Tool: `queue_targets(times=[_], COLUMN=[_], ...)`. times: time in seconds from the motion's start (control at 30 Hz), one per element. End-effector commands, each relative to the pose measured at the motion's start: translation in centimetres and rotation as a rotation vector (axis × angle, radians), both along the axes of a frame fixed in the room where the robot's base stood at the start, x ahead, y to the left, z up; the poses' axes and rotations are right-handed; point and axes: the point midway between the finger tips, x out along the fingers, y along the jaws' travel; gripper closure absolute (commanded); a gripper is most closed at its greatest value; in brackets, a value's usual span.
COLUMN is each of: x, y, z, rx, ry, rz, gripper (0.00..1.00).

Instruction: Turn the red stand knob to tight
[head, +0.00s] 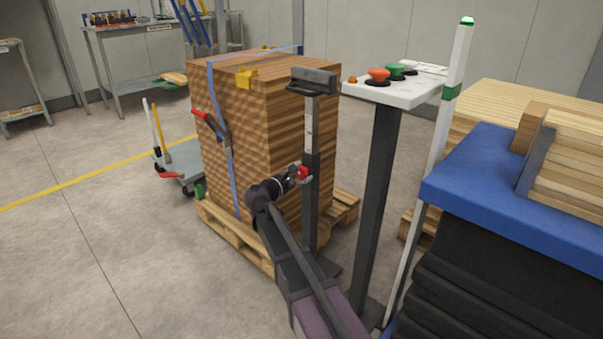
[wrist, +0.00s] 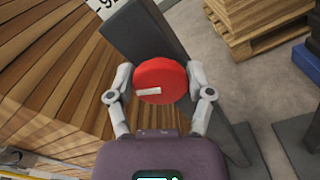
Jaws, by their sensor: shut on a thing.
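The red stand knob (wrist: 160,78) is a round disc with a short white mark near its lower left edge in the wrist view. It sits on the side of a dark upright stand post (wrist: 148,36). My gripper (wrist: 161,82) has one finger on each side of the knob and is shut on it. In the head view the knob (head: 302,172) shows small and red at the end of my arm, on the dark stand (head: 312,140) with a pale scale strip. My gripper (head: 300,176) is beside the post there. The knob's rear is hidden.
A strapped wood stack (head: 265,150) on a pallet (head: 235,238) stands close behind and left of the stand. A control pedestal (head: 400,88) with red and green buttons stands to the right. A blue-topped table (head: 470,178) is at the far right.

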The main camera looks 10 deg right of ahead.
Motion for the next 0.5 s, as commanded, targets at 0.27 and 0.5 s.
queue_targets(times=[0.27,0.5], x=[0.06,0.03], y=[-0.19,-0.24], z=[-0.06,-0.15], rx=[0.165,0.309], ry=[-0.205,-0.380], rz=[-0.001,-0.001], gripper=[0.81,0.81])
